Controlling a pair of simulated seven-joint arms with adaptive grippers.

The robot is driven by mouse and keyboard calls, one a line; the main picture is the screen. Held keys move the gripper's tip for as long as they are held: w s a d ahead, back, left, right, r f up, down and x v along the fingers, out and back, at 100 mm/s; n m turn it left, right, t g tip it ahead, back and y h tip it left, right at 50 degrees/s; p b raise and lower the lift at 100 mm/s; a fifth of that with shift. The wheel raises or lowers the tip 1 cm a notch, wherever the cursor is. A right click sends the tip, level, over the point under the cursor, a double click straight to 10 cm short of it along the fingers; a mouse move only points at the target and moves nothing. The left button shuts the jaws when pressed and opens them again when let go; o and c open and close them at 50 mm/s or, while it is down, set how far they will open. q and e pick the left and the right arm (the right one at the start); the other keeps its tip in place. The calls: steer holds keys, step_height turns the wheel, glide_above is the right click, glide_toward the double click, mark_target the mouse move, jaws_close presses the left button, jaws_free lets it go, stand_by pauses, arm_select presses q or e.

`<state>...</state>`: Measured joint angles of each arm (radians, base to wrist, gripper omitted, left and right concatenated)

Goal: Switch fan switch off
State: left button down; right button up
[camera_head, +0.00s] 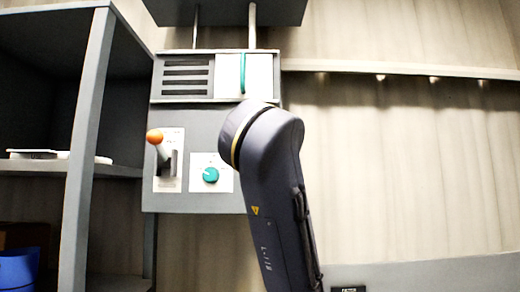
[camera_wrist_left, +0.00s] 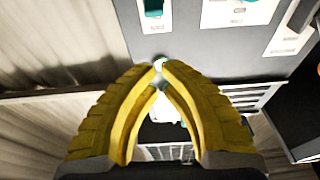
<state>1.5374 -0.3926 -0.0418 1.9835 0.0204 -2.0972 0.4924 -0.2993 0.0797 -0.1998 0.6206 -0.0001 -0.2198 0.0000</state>
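A grey control panel (camera_head: 190,120) hangs on the wall in the head view. It bears an orange-tipped lever (camera_head: 154,137) on a white plate, a round teal knob (camera_head: 210,174), and a white upper plate (camera_head: 261,75) with an upright teal strip (camera_head: 243,70). No label tells me which is the fan switch. In the left wrist view my left gripper (camera_wrist_left: 160,67) has its yellow fingertips together in front of the panel. A small pale and teal part shows by the tips; I cannot tell if they touch it. My right gripper is not in view.
One of my dark arm links covers the panel's lower right in the head view. A slatted vent (camera_head: 187,76) is at the panel's upper left. A grey shelf unit (camera_head: 88,140) stands at left, with a blue container (camera_head: 17,270) low down.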

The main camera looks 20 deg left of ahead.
arm_select(q)
steer(key=x, duration=0.9)
steer(key=shift+f, duration=0.1)
steer(key=shift+s+d+f, duration=0.1)
steer(key=shift+s+f, duration=0.2)
steer(key=shift+f, duration=0.3)
steer(key=shift+s+d+f, duration=0.1)
steer(key=shift+s+f, duration=0.15)
steer(key=shift+f, duration=0.35)
steer(key=shift+s+d+f, duration=0.1)
steer(key=shift+s+f, duration=0.2)
steer(key=shift+f, duration=0.3)
steer(key=shift+s+a, duration=0.1)
steer(key=shift+a, duration=0.05)
